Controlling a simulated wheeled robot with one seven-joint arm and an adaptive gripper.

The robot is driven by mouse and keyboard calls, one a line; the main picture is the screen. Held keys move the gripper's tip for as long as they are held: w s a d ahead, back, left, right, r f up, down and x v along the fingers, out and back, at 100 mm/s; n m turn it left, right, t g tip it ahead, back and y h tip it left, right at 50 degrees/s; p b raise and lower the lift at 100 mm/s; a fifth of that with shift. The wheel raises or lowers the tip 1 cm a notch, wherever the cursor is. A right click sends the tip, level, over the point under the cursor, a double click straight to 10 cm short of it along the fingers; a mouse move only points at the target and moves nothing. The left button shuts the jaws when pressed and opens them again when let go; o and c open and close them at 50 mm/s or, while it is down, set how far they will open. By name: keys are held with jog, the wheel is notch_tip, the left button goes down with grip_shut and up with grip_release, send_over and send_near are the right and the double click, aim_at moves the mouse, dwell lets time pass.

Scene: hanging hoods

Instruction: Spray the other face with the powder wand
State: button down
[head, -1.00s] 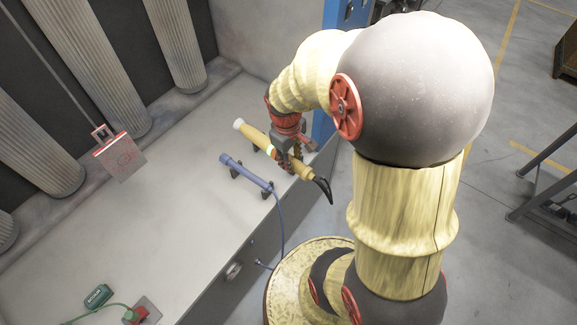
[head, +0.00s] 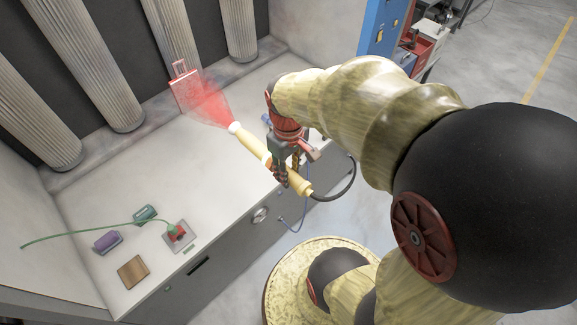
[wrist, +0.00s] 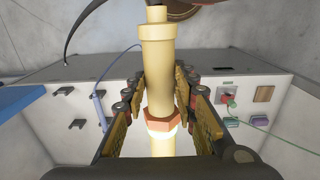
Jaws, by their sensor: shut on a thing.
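The powder wand (head: 249,141) is a cream-yellow tube with a pale nozzle and a dark hose trailing from its rear end. My gripper (head: 282,168) is shut around its body, which also shows upright between the fingers in the wrist view (wrist: 158,62). The wand is off the bench, its nozzle aimed up and left. A cone of red powder (head: 212,104) leaves the nozzle and reaches a small hanging panel (head: 184,91). The panel's visible face looks reddish, partly veiled by the cloud. The nozzle stays apart from the panel. The panel's far face is hidden.
Grey ribbed columns (head: 98,62) line the back of the booth. The bench (head: 150,180) has a red-and-green control (head: 177,233) with a green hose, and purple (head: 107,241), green and brown blocks. The wrist view shows a slim blue tool (wrist: 99,108) and empty dark holders (wrist: 77,124).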

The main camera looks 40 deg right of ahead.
aim_at(264, 149)
jog(key=shift+w+d, duration=0.15)
jog(key=shift+w, duration=0.25)
jog(key=shift+w+a, duration=0.15)
jog(key=shift+w, duration=2.15)
jog(key=shift+w+a, duration=0.15)
jog(key=shift+w, duration=2.15)
jog(key=shift+r+p, duration=0.9)
jog(key=shift+r, duration=0.65)
jog(key=shift+f+b, duration=2)
jog(key=shift+f, duration=1.05)
jog(key=s, duration=1)
jog(key=shift+d+p, duration=0.2)
jog(key=shift+p, duration=0.15)
